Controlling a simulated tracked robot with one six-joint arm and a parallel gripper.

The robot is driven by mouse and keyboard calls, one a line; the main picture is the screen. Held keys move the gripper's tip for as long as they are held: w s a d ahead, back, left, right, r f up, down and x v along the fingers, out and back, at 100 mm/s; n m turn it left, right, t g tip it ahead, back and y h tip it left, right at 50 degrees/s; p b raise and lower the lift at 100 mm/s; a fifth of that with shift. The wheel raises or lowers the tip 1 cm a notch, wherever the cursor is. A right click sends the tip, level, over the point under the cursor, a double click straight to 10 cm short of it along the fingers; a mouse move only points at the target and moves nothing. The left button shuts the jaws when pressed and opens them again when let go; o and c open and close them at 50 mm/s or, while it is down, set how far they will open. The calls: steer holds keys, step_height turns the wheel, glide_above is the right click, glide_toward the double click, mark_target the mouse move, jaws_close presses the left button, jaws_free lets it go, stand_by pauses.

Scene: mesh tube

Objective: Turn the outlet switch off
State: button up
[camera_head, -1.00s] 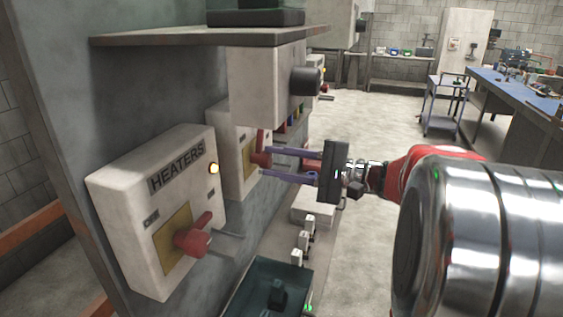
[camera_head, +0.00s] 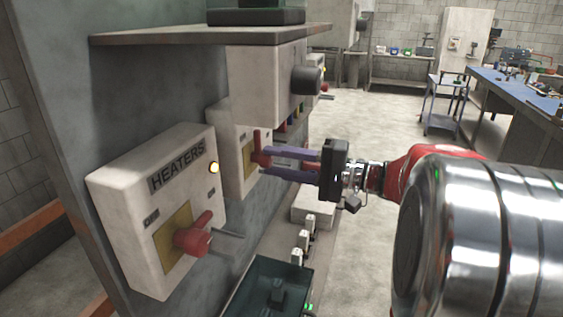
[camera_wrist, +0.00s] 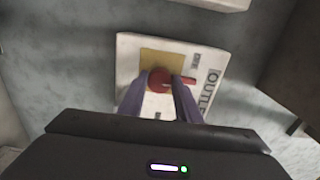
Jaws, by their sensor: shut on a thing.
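The outlet box (camera_wrist: 129,52) is white with a yellow plate and a dark label of which "OUTLE" is readable in the wrist view. Its red switch (camera_wrist: 157,76) has a round knob, with a handle part pointing right towards the label. In the head view the outlet box (camera_head: 224,158) is partly hidden behind the heaters box and the box above. The red switch (camera_head: 257,138) shows at my fingertips. My gripper (camera_head: 266,163) is shut on the red switch, with one purple finger on each side. In the wrist view my gripper (camera_wrist: 158,88) hides the knob's lower part.
A grey shelf (camera_head: 150,39) and a white box (camera_head: 262,85) with a dark knob are above.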

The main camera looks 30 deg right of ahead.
steer(key=o, duration=0.8)
steer(key=shift+a+f, duration=0.1)
steer(key=shift+f, duration=0.05)
steer(key=shift+o, duration=1.3)
steer(key=shift+s+d, duration=0.1)
steer(key=shift+d, duration=0.1)
steer(key=v, duration=1.3)
steer(key=shift+s+d, duration=0.15)
steer(key=shift+s, duration=0.05)
